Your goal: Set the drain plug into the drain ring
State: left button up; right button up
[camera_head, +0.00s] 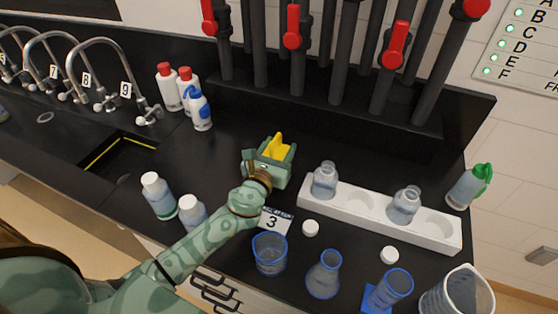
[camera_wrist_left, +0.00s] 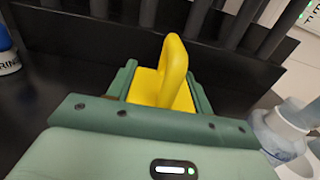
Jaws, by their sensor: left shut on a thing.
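The drain plug, a yellow piece with a raised loop handle (camera_head: 277,146), is held in my left gripper (camera_head: 268,158) above the middle of the black counter. In the left wrist view the plug (camera_wrist_left: 172,75) sits between the two green fingers of the gripper (camera_wrist_left: 160,92), its loop standing up; its underside is hidden. A small grey ring (camera_head: 45,117) lies at the far left by the taps; I cannot tell whether it is the drain ring. A sink basin with a yellow line (camera_head: 106,150) is left of the gripper. My right gripper is not in view.
Numbered curved taps (camera_head: 85,48) line the back left. Bottles (camera_head: 200,110) stand behind the gripper, others (camera_head: 158,195) in front left. A white rack (camera_head: 380,213) with glass bottles is close on the right; beakers (camera_head: 270,254) stand at the front. Dark pipes with red valves rise behind.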

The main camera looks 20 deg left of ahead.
aim_at(278, 157)
pick_arm(q)
notch_tip(278, 157, down, 3)
jog(key=shift+f+b, duration=0.1)
jog(key=shift+b, duration=0.55)
jog(key=shift+r, duration=0.2)
jog(key=shift+s, duration=0.1)
jog(key=shift+f, duration=0.15)
jog(key=o, duration=1.1)
jog(key=shift+o, duration=0.2)
